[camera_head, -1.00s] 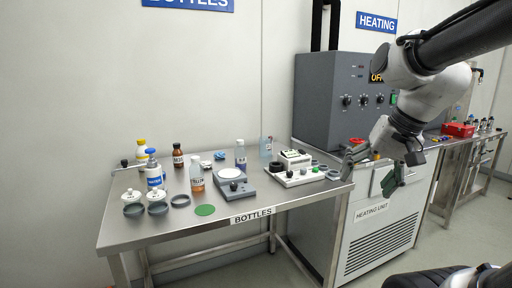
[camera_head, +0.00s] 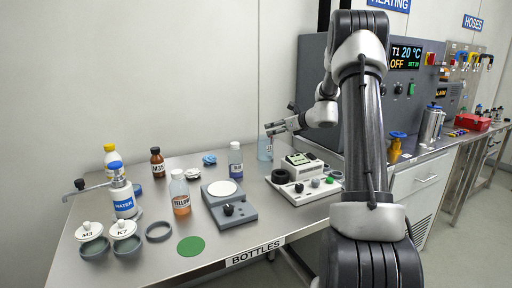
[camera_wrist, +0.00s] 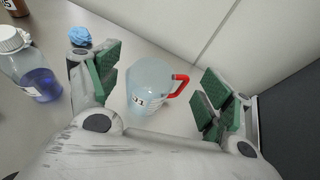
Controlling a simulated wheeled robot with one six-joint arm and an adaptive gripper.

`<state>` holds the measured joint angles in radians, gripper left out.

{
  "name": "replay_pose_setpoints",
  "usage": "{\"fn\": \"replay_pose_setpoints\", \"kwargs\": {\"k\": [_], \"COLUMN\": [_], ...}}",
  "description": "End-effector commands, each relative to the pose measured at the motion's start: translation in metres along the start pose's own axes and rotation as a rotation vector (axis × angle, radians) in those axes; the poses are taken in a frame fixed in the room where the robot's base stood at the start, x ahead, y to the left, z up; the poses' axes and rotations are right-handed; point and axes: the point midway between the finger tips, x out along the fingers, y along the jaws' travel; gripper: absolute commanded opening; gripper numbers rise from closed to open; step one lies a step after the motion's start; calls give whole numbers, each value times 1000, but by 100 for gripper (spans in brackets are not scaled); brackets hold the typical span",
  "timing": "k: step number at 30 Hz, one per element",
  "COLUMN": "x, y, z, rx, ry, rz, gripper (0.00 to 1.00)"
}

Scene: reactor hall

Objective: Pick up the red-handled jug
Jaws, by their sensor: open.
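The jug (camera_wrist: 150,84) is a clear, bluish cup with a red handle (camera_wrist: 181,84) on its right side and a label on its front. It stands on the steel table. In the wrist view it lies between and beyond the two green-padded fingers of my gripper (camera_wrist: 158,86), which is open and empty. In the head view the jug (camera_head: 265,149) shows at the table's back right, with my gripper (camera_head: 270,129) just above it. Its handle is not clear to see there.
A bottle with blue liquid (camera_wrist: 36,72) and a crumpled blue piece (camera_wrist: 80,36) are left of the jug. A white instrument (camera_head: 303,180) and a scale (camera_head: 228,206) stand in front. A dark heating cabinet (camera_head: 312,100) rises at right, and the wall is close behind.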

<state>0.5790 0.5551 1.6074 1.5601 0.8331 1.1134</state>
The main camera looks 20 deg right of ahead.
Motion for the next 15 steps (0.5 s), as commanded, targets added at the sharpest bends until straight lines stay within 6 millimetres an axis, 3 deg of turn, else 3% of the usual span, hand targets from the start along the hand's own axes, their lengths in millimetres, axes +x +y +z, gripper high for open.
{"fn": "replay_pose_setpoints", "kwargs": {"k": [11, 15], "x": [30, 49], "y": [0, 0], "z": [-73, -72], "rx": [8, 1], "ry": [2, 0], "rz": [0, 1], "gripper": [80, 80]}}
